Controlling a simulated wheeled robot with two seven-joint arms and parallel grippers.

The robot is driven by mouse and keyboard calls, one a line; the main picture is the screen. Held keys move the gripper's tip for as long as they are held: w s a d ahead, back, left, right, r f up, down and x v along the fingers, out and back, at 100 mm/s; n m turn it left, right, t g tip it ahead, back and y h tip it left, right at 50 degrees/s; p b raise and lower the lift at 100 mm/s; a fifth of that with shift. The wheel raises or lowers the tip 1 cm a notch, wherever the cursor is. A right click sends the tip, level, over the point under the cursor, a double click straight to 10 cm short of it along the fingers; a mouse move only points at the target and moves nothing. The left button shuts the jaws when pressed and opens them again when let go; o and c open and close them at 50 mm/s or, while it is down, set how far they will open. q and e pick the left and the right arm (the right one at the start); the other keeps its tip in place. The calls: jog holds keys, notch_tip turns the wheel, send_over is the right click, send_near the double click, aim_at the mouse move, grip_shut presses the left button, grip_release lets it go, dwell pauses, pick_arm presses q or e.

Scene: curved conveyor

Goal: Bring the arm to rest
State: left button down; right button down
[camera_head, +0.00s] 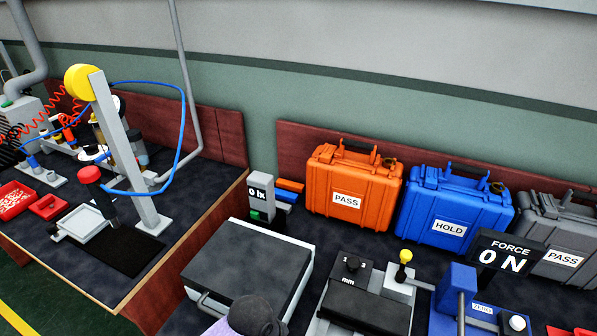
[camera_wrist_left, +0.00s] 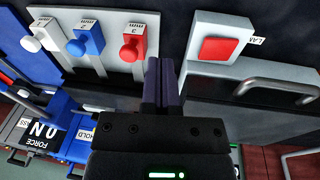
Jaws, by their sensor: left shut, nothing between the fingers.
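My left gripper (camera_wrist_left: 163,85) shows in the left wrist view with its two dark fingers together and nothing between them. The fingertips are beside a light panel (camera_wrist_left: 110,25) that carries a white knob (camera_wrist_left: 33,43), a blue knob (camera_wrist_left: 86,42) and a red knob (camera_wrist_left: 132,50). To their right is a grey box with a red button (camera_wrist_left: 219,49) and a metal handle (camera_wrist_left: 278,87). I cannot tell the gap between the fingers and these things. In the head view no left fingers can be made out. My right gripper is in neither view.
In the head view an orange case (camera_head: 352,190), a blue case (camera_head: 455,212) and a grey case (camera_head: 558,240) line the bench's back. A force display (camera_head: 507,252) stands before them. A dark-topped box (camera_head: 250,262) stands at front. A post with yellow top (camera_head: 122,150) rises on the left bench.

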pick_arm(q)
jog(key=s+a+r+n+t+y, duration=0.1)
jog(key=s+a+r+n, duration=0.1)
jog(key=s+a+r, duration=0.3)
jog(key=s+a+r+n+t+y, duration=0.15)
jog(key=s+a, duration=0.25)
jog(key=s, duration=0.4)
notch_tip(320, 180, down, 20)
jog(key=s+g+b, duration=0.1)
jog(key=s+b, duration=0.1)
jog(key=s, duration=0.1)
jog(key=s+a+f+m+g+b, duration=0.1)
jog(key=s+a+f, duration=0.2)
jog(key=s+f, duration=0.8)
jog(key=shift+s+f, duration=0.2)
jog(key=shift+s, duration=0.5)
jog(key=shift+h, duration=0.25)
